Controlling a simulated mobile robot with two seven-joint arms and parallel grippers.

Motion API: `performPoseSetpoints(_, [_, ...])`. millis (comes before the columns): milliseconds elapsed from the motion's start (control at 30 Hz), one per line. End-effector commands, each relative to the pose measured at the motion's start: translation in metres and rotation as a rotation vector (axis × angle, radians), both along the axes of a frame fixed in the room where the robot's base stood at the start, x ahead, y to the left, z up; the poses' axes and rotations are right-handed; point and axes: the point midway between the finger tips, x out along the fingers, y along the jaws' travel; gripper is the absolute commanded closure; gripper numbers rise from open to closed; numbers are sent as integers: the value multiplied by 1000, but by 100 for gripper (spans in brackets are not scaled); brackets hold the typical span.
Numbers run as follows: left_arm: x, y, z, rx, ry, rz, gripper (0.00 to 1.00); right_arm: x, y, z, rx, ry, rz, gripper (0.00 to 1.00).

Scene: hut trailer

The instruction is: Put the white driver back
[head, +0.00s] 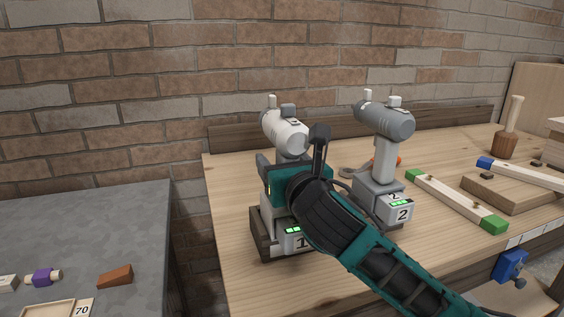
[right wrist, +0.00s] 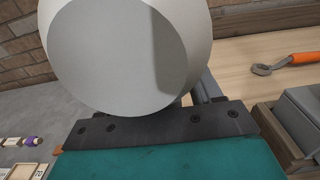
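The white driver (head: 284,136) is upright at the charging dock marked 1 (head: 297,241), whose green lights show. My right gripper (head: 272,172) is at its handle, below the white head. The gripper and arm hide most of the handle and the seat in the dock. In the right wrist view, the round back of the white driver (right wrist: 120,50) fills the upper middle, just beyond the gripper body. The fingers are mostly hidden, so I cannot tell if they are closed on the handle. My left gripper is not in view.
A grey driver (head: 384,121) stands in the dock marked 2 (head: 398,212), just right of my arm. An orange-handled wrench (right wrist: 290,61) lies behind it. A grey table (head: 80,235) is at left.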

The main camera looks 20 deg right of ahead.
Motion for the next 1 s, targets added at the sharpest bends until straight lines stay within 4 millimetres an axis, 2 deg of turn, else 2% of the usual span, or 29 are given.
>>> performPoseSetpoints(233, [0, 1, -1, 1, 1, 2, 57, 0, 0, 1, -1, -1, 0, 34])
performPoseSetpoints(367, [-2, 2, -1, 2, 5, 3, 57, -7, -1, 1, -2, -1, -1, 34])
performPoseSetpoints(467, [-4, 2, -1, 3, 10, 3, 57, -20, 0, 1, -3, -1, 1, 34])
performPoseSetpoints(800, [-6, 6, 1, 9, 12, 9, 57, -87, -3, 2, -2, 0, 3, 34])
performPoseSetpoints(1000, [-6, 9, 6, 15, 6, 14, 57, -113, -4, 3, -1, 1, 1, 34])
